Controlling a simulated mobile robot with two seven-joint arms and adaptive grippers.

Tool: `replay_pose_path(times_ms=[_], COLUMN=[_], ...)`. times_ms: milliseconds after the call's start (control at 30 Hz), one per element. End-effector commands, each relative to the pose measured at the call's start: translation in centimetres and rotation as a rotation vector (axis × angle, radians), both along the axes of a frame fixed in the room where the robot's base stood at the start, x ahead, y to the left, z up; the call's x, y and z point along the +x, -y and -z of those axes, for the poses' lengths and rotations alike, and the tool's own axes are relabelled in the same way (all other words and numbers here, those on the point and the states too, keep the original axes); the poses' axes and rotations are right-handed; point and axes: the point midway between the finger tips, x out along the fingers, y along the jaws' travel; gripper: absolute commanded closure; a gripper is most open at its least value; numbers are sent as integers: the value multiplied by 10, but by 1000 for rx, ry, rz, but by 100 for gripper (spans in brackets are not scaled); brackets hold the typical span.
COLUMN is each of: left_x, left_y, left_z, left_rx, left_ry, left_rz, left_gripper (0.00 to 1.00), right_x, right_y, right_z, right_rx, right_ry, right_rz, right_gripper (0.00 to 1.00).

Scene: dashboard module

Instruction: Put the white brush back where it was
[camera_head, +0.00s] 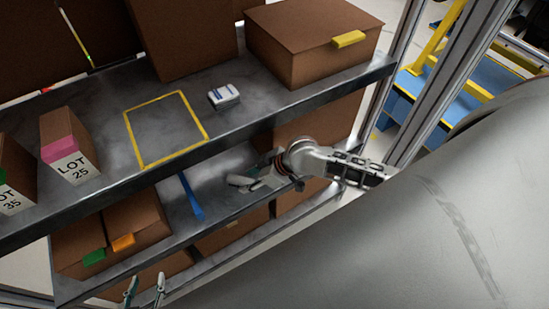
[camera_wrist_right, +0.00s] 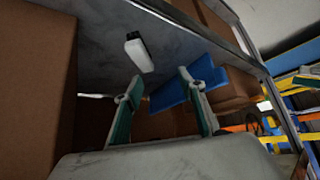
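My right gripper (camera_head: 242,183) reaches in from the right at the lower shelf level, below the upper shelf's front edge. In the right wrist view its two fingers (camera_wrist_right: 163,95) stand apart, with nothing visibly gripped. A small white object with a black part (camera_wrist_right: 138,52), possibly the white brush, shows beyond the fingertips against a grey surface. I cannot clearly pick it out in the head view. A blue piece (camera_wrist_right: 190,92) shows behind the right-hand finger. My left gripper (camera_head: 145,290) is at the bottom of the head view, fingers apart and empty.
The upper shelf holds a yellow outlined square (camera_head: 135,150) with nothing in it, a small white and blue item (camera_head: 224,96), a brown box (camera_head: 310,45) and a LOT 25 box (camera_head: 67,147). A blue strip (camera_head: 191,197) lies left of my right gripper.

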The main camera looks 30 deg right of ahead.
Motion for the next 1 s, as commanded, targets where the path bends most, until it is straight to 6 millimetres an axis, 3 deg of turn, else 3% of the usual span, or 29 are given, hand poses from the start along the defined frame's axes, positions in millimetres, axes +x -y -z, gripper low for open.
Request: replay_pose_path(times_ms=[33, 100, 233, 533, 700, 1000], left_x=[0, 0, 0, 0, 0, 0], left_y=[0, 0, 0, 0, 0, 0], left_z=[0, 0, 0, -1, -1, -2], left_rx=[0, 0, 0, -1, -1, -1], left_ry=[0, 0, -1, 1, 2, 2], left_rz=[0, 0, 0, -1, -1, -1], left_gripper=[61, 61, 61, 61, 61, 61], right_x=[-17, -32, -60, -129, -147, -149], right_y=[-15, -26, -30, 8, 23, 24], right_z=[8, 12, 14, 13, 11, 10], right_rx=[37, 74, 117, 85, 53, 49], right_ry=[15, 59, 138, 275, 306, 310], right_rz=[28, 78, 184, 391, 428, 430], right_gripper=[60, 60, 60, 60, 60, 60])
